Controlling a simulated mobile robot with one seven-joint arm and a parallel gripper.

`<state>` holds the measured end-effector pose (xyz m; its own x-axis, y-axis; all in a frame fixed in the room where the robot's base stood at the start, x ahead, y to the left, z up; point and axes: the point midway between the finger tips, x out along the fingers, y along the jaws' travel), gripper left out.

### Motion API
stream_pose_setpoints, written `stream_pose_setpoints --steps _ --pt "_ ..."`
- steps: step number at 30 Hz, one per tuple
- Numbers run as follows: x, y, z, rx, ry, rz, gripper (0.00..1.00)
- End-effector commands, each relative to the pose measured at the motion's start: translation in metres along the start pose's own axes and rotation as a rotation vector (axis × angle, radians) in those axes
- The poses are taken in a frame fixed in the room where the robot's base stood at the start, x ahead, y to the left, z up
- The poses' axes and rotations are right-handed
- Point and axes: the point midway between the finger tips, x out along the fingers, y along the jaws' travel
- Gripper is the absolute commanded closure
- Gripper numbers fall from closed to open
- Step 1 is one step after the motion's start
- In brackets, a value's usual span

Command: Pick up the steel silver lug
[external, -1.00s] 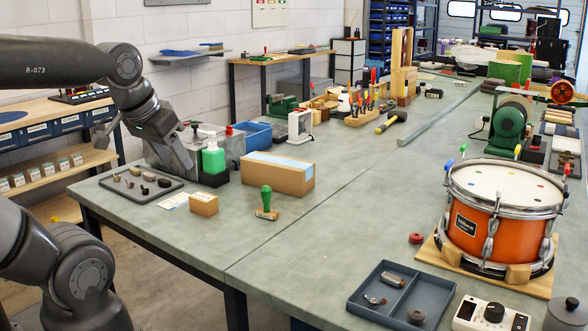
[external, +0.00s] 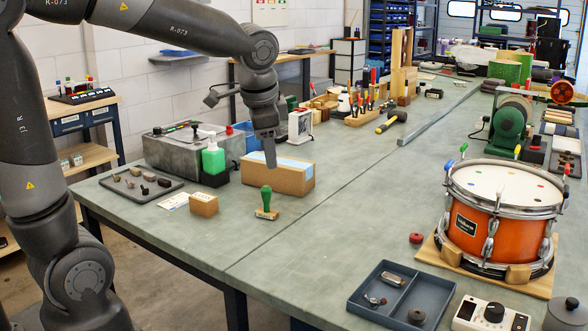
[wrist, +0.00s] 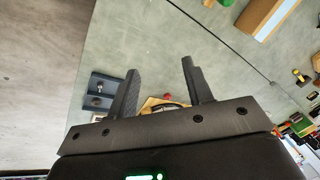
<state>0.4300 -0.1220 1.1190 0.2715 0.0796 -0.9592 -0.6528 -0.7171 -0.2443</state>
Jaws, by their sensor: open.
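A small silver metal piece (external: 393,279), which looks like the steel lug, lies in the back part of the blue-grey divided tray (external: 405,303) at the front right of the bench. A second small silver piece with some red (external: 375,301) lies in front of it, and a round dark piece (external: 416,316) lies in another part. The tray (wrist: 92,82) also shows left of my fingers in the wrist view, its small contents unclear. My gripper (external: 270,160) is over the bench near the cardboard box, far left of the tray. Its fingers (wrist: 160,68) are apart and empty.
A cardboard box (external: 285,180), green-handled stamp (external: 266,203) and dark tray of small pieces (external: 125,190) stand at left. A white dial box (external: 490,316) sits beside the tray. The middle bench is clear.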

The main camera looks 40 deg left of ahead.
Motion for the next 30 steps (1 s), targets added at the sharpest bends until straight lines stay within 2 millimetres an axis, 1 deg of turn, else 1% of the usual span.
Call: stream_pose_setpoints --steps 1,3,9,14,15,18,21,24,27,30 --pt "0.008 0.006 -0.018 0.062 -0.014 0.016 0.54" --pt "0.018 0.013 -0.040 0.150 -0.026 0.031 0.54" --pt "0.048 0.044 -0.100 0.393 -0.050 0.093 0.54" --pt "0.076 0.076 -0.144 0.578 -0.054 0.153 0.54" --pt "0.083 0.084 -0.154 0.622 -0.053 0.170 0.54" --pt "0.100 0.106 -0.177 0.726 -0.045 0.211 0.54" --pt "0.115 0.126 -0.195 0.808 -0.038 0.249 0.54" --pt "0.125 0.140 -0.207 0.867 -0.028 0.275 0.54" --pt "0.131 0.148 -0.214 0.900 -0.023 0.292 0.54" --pt "0.138 0.153 -0.216 0.913 -0.021 0.298 0.54"
